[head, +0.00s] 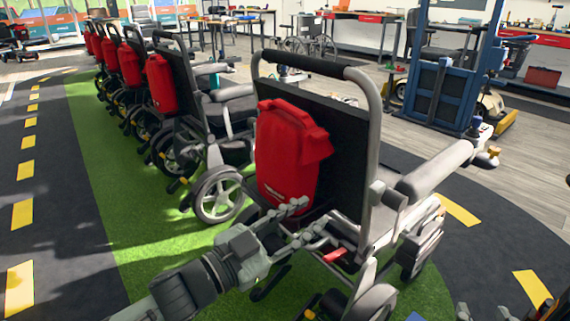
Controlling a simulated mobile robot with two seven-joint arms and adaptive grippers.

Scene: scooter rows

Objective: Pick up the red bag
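The red bag (288,155) hangs on the back of the nearest scooter's black backrest (347,165), a little left of the middle of the head view. A flap or fold sticks out at its upper right. My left gripper (303,222) is just below and in front of the bag's lower end. Its fingers are apart with nothing held between them; I cannot tell whether a finger touches the bag. My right gripper (484,311) shows only as dark fingertips at the bottom right edge. They look apart and empty; the rest is cut off.
More scooters with red bags (161,83) stand in a row on the green strip (105,190), running back left. A blue lift frame (440,95) stands at the back right. Dark floor at left is clear.

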